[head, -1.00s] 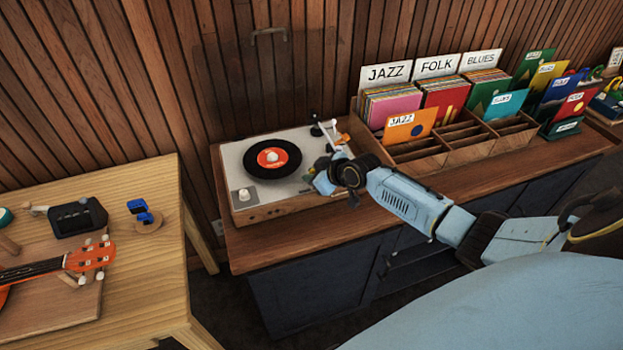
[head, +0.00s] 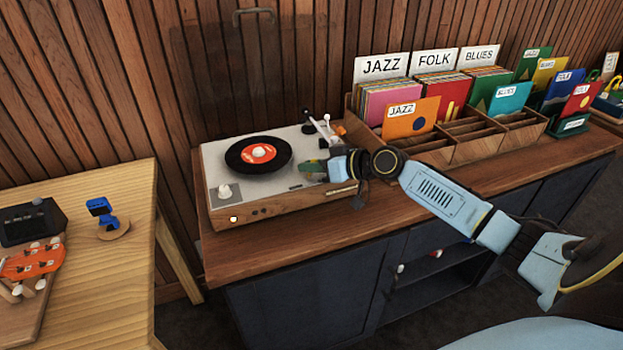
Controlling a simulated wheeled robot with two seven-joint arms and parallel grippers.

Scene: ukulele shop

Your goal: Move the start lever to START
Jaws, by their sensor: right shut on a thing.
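The turntable (head: 212,176) stands on the wooden cabinet, with a pale deck and a black record (head: 258,155) with an orange label on it. My right gripper (head: 308,168) is at the front right of the deck, low over its surface, coming in from the right. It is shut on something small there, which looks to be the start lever. The fingers hide the lever, so its exact position and any START marking cannot be read. The white tonearm (head: 325,128) is just behind the gripper. My left gripper is not in view.
A white knob (head: 225,191) is at the deck's front left. A wooden record rack (head: 440,153) with JAZZ, FOLK and BLUES cards stands right of the turntable, behind my right arm. The cabinet's front top (head: 290,238) is clear.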

